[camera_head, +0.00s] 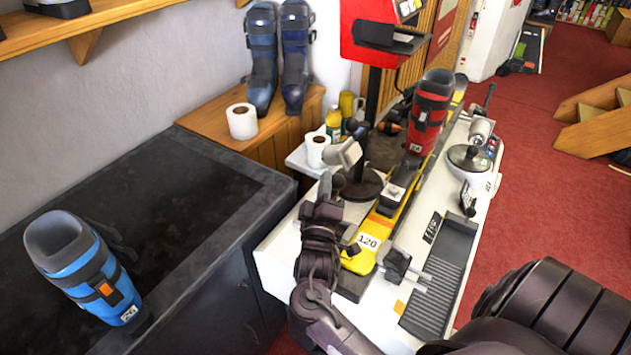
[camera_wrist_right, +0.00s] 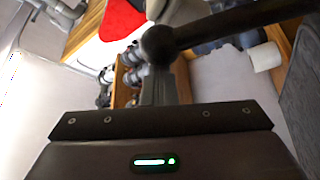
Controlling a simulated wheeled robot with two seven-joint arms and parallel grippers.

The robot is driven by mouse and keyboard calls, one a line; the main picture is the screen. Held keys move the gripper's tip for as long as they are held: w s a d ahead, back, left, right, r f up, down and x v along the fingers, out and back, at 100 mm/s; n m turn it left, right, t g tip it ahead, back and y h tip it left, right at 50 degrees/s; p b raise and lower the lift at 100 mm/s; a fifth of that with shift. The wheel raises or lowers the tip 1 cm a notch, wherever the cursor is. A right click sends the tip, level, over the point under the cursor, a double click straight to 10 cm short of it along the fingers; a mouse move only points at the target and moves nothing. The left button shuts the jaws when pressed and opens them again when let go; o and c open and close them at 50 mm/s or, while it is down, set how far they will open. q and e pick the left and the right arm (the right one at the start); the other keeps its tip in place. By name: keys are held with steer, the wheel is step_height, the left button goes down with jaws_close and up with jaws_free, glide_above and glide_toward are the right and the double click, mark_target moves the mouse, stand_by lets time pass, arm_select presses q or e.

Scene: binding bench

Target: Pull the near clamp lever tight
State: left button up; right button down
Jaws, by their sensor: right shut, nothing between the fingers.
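The yellow ski (camera_head: 366,241) with the 120 label runs along the white bench. A grey clamp (camera_head: 397,262) sits beside its near end; I cannot make out its lever clearly. My right gripper (camera_head: 346,156) is shut and empty, raised over the bench's left side, apart from that clamp. In the right wrist view its grey fingers (camera_wrist_right: 160,88) are together, and a dark rod with a rounded end (camera_wrist_right: 158,45) lies across just past them. I cannot tell whether they touch, or whether the rod is the lever. My left gripper is out of view.
A red boot (camera_head: 430,110) stands on the far part of the ski. A black tray (camera_head: 440,285) lies right of the ski. A blue boot (camera_head: 85,268) stands on the dark counter (camera_head: 150,190), which has free room.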

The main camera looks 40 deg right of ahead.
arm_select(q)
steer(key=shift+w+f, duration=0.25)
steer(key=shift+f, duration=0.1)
arm_select(e)
steer(key=shift+s+d+f+m+h, duration=0.1)
steer(key=shift+s+d+m+h, duration=0.1)
steer(key=shift+s+m, duration=0.2)
steer(key=shift+s+d+f+m+h, duration=0.1)
steer(key=shift+s+d+m+h, duration=0.15)
steer(key=shift+s, duration=0.2)
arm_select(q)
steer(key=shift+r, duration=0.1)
